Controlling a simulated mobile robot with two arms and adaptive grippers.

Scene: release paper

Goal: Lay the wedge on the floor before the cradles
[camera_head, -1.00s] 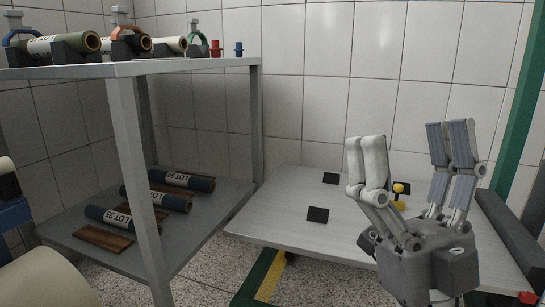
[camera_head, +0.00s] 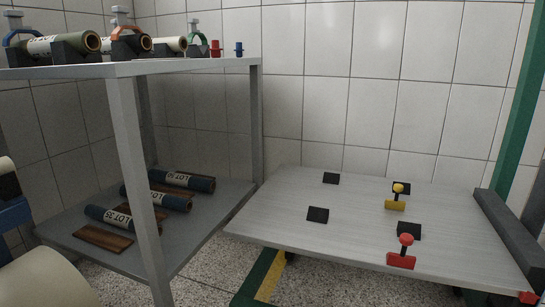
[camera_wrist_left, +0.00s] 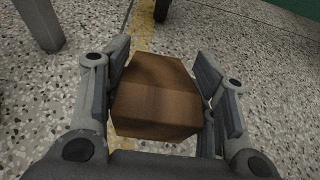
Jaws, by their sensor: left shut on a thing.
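The wedge (camera_wrist_left: 158,100) is a brown wooden block with a ridge across its face, in the middle of the left wrist view. My left gripper (camera_wrist_left: 165,85) is shut on it, with one finger at each side. Speckled floor (camera_wrist_left: 265,55) shows behind and around the wedge; the gap between them is hard to judge. In the head view, dark cradles (camera_head: 71,47) hold rolls on the upper shelf. Neither gripper shows in the head view, and the right gripper is in no view now.
A low grey table (camera_head: 275,205) carries several small black blocks, a yellow-knobbed piece (camera_head: 397,199) and a red-knobbed piece (camera_head: 403,256). Dark LOT rolls (camera_head: 184,180) and a brown board (camera_head: 102,238) lie on the lower shelf. A shelf leg (camera_head: 135,180) stands in front.

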